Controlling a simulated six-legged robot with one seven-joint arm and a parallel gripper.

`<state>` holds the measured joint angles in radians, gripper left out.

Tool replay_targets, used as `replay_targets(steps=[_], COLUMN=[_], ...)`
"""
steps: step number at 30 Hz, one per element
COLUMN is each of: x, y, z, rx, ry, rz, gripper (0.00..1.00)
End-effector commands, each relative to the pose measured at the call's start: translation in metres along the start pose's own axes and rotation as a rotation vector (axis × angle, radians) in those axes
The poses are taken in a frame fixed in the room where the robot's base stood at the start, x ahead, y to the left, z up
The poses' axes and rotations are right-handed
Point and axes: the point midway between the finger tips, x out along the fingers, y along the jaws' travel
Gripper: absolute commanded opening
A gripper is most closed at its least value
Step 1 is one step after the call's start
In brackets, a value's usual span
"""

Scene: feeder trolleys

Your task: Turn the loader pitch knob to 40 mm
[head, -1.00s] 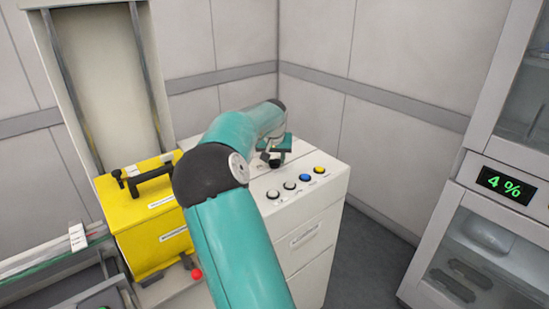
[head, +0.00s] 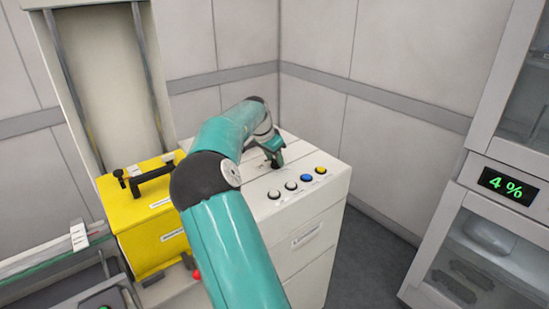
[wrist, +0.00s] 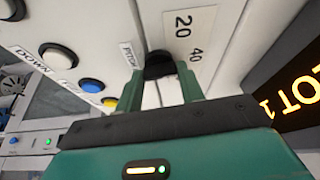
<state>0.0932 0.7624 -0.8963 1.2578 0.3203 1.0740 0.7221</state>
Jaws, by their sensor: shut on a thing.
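The pitch knob (wrist: 158,66) is a small black knob on the white cabinet top, beside a "PITCH" label (wrist: 131,62). The scale plate (wrist: 189,36) next to it reads 20 and 40. My gripper (wrist: 167,75) is shut on the knob, with one green finger on each side. Which mark the knob points to cannot be told. In the head view my gripper (head: 274,158) is at the cabinet top behind the row of buttons, and it hides the knob and scale there.
The white cabinet (head: 305,243) has a row of push buttons, including a blue one (head: 307,177) and a yellow one (head: 320,169), close to my gripper. A yellow box (head: 160,237) with a black handle stands left. A display (head: 506,187) at right reads 4%.

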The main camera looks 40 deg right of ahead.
Motion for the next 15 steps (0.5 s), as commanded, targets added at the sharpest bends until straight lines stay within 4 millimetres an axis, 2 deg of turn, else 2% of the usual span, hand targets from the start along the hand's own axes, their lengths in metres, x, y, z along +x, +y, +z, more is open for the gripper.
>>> replay_targets(steps=[15], x=[-0.0001], y=[-0.0012], z=[-0.0004], rx=[0.092], ry=[0.001], rz=[0.036], gripper=[0.15])
